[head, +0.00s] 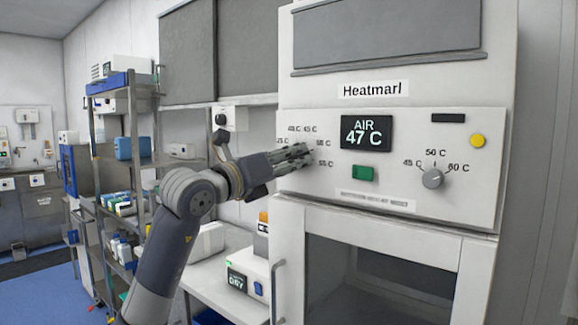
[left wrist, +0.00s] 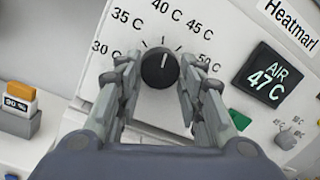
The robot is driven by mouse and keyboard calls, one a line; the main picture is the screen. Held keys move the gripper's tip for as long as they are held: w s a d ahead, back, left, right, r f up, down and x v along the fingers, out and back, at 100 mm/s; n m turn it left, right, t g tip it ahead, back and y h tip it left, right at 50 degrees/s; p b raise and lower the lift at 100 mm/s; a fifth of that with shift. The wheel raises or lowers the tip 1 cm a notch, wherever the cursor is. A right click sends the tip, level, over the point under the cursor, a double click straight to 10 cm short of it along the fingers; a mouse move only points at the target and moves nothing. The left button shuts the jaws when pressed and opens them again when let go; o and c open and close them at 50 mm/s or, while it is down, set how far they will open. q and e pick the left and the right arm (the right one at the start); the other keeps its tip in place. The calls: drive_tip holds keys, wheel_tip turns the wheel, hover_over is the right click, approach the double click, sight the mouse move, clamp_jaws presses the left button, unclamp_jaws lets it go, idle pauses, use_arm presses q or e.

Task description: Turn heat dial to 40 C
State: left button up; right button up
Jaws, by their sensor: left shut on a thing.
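The heat dial (left wrist: 160,68) is a round black knob with a white pointer line, on the cabinet's white sloped panel. In the left wrist view its scale runs from 30 C at the left over 40 C at the top to 50 C at the right. The pointer is turned up and slightly right, roughly between 40 C and 45 C. My left gripper (left wrist: 158,75) is shut on the dial, one finger on each side. In the head view my left gripper (head: 305,157) hides the dial. The display (head: 366,134) reads AIR 47 C. My right gripper is not in view.
A second, grey dial (head: 432,178), a green button (head: 362,173) and a yellow button (head: 477,140) are on the same panel. The cabinet's door handle (head: 277,290) sticks out below. A side bench (head: 205,268) with boxes and a shelf rack (head: 135,160) stand left.

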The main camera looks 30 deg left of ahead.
use_arm(q)
drive_tip(key=shift+n, duration=0.6)
drive_tip(key=o, duration=1.1)
drive_tip(key=shift+c, duration=0.2)
drive_tip(key=s+a+f, duration=0.1)
drive_tip(key=s, duration=1.1)
drive_tip(key=shift+f, duration=0.2)
drive_tip(key=shift+w+a, duration=0.1)
